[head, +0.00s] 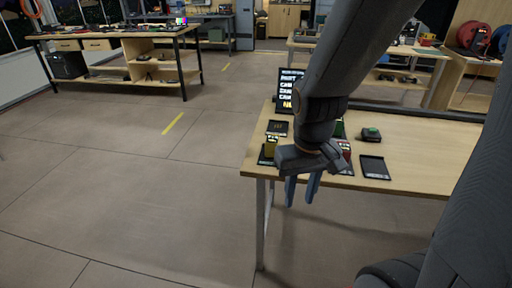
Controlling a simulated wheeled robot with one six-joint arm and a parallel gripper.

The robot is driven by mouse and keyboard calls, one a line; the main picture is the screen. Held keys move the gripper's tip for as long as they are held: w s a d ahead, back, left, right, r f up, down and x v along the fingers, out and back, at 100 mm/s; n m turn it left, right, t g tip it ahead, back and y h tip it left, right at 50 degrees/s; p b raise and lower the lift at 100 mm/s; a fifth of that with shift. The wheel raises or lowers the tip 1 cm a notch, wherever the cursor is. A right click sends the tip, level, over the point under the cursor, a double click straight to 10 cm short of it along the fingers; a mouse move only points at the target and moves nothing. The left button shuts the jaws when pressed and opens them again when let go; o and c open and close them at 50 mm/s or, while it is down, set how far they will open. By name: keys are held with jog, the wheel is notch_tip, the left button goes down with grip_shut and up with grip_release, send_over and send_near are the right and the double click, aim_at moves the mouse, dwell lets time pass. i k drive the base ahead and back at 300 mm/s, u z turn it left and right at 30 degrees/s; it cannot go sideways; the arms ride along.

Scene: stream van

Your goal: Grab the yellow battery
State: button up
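The yellow battery (271,146) is a small yellow block standing on a dark pad near the left front corner of the wooden table (410,184). My gripper (300,197) points downward with its two blue fingers in front of the table's front edge, to the right of the battery in the picture. A gap shows between the fingers, and nothing is seen between them. My wrist covers part of the table just right of the battery.
A red block (346,150) and a green-topped block (371,134) are on the table. An empty dark pad (375,168) lies at the front, another dark pad (277,128) behind the battery. A lettered sign (289,88) stands behind. The floor to the left is clear.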

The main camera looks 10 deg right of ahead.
aim_at(273, 140)
jog(key=u, duration=0.2)
jog(key=i, duration=1)
jog(key=z, duration=0.45)
jog(key=k, duration=1)
jog(key=u, duration=1.95)
jog(key=i, duration=1)
jog(key=z, duration=2)
jog(key=i, duration=0.35)
